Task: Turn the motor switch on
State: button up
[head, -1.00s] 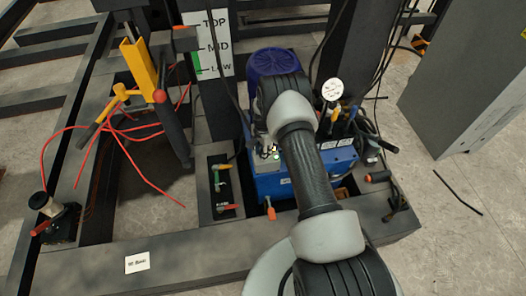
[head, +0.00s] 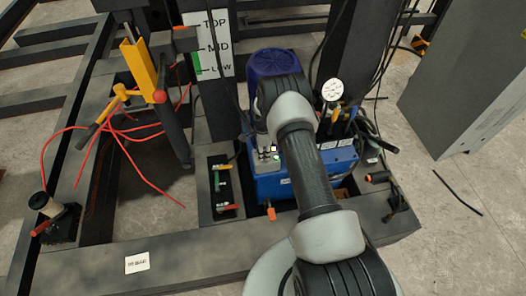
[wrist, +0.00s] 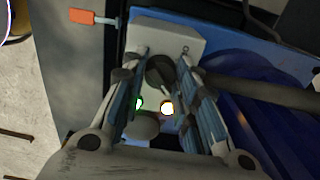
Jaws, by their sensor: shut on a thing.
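The motor switch (wrist: 160,72) is a dark round rotary knob with a lighter pointer on a pale grey control box (wrist: 170,35). A small greenish lamp (wrist: 138,104) and a bright whitish-yellow lamp (wrist: 167,107) glow below it in the wrist view. My gripper (wrist: 163,65) has one finger on each side of the knob and is shut on it. The exact contact is hard to see. In the head view, the control box (head: 267,153) sits on the blue power unit (head: 270,183), and my arm hides much of this area.
A blue motor (head: 270,63) stands behind my wrist. A pressure gauge (head: 331,90) and hoses are to the right. A small orange-handled part (head: 271,213) is at the unit's front. Levers (head: 223,185) and red cables (head: 130,135) lie left. A grey cabinet (head: 465,85) stands right.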

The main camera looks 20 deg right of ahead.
dwell(0.3)
jog(key=o, duration=1.1)
jog(key=shift+r, duration=0.1)
notch_tip(320, 180, up, 12)
jog(key=shift+f, duration=0.1)
